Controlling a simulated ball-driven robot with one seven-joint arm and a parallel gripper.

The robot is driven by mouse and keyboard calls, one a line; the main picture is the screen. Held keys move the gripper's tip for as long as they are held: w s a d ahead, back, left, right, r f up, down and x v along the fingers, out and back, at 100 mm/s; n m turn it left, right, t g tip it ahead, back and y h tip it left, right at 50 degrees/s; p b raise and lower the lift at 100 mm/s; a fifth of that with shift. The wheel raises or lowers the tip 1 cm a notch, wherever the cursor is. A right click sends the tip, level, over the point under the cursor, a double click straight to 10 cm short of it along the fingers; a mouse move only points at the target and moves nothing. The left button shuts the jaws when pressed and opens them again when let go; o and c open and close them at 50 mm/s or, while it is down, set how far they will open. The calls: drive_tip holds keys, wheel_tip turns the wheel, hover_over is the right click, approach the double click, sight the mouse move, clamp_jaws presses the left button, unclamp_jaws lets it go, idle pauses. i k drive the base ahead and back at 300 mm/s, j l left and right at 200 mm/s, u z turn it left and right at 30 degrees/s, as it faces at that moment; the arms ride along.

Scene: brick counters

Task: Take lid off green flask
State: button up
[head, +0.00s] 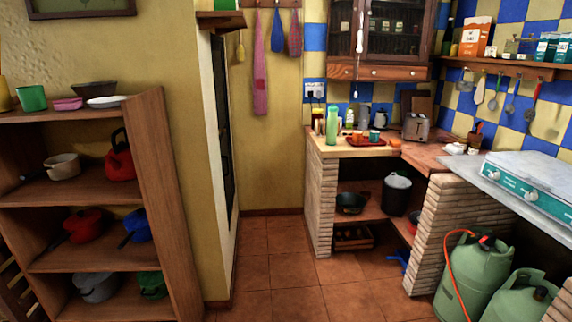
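The green flask (332,126) stands upright on the near left part of the brick counter's wooden top (352,152). Its upper part looks a lighter green and a lid seems to sit on top, but it is too small to make out clearly. My gripper is not in the head view.
An orange-red tray (366,141) with cups and a toaster (416,127) stand near the flask. Green gas cylinders (470,280) with an orange hose are at the lower right. A wooden shelf (165,170) stands left. The tiled floor (290,272) between is clear.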

sight(331, 108)
drive_tip(key=i, duration=1.9)
